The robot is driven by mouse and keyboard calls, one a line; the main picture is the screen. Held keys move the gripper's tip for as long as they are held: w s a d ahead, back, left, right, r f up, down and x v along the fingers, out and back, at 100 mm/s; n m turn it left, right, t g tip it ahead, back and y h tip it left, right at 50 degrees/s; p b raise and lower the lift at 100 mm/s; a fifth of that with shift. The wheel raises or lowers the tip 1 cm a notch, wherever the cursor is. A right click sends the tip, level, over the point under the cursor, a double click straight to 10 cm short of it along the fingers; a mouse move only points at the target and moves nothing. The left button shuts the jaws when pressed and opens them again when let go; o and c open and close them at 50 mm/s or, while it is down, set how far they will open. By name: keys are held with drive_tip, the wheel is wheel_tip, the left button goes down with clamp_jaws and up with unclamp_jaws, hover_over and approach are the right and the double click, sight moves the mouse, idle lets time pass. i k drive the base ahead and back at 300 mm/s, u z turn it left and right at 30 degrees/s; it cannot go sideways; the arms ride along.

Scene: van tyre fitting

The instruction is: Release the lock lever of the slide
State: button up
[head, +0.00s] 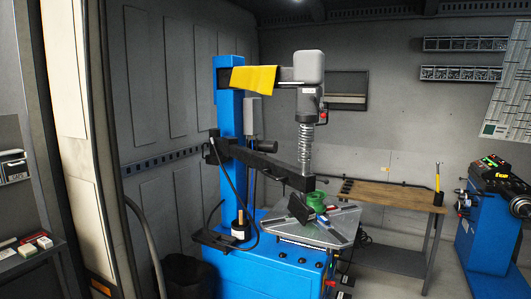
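The tyre changer's vertical slide (307,138) hangs from the horizontal arm at the upper middle, with a coil spring around its lower part and a grey rounded cap (309,66) on top. A small dark part with a red end (322,116) sits on the right side of the slide's head; it looks like the lock lever, but it is too small to tell its position. My gripper does not show in this view.
A blue column (230,110) carries the machine's arms. A black arm (262,163) reaches across below the slide. Beneath is the grey turntable (325,232) with a green ring (316,200). A workbench (390,197) stands behind right; a second blue machine (480,230) is far right.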

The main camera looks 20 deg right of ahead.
sight(323, 115)
drive_tip(key=u, duration=0.05)
drive_tip(key=k, duration=0.2)
drive_tip(key=z, duration=2.55)
drive_tip(key=i, duration=0.95)
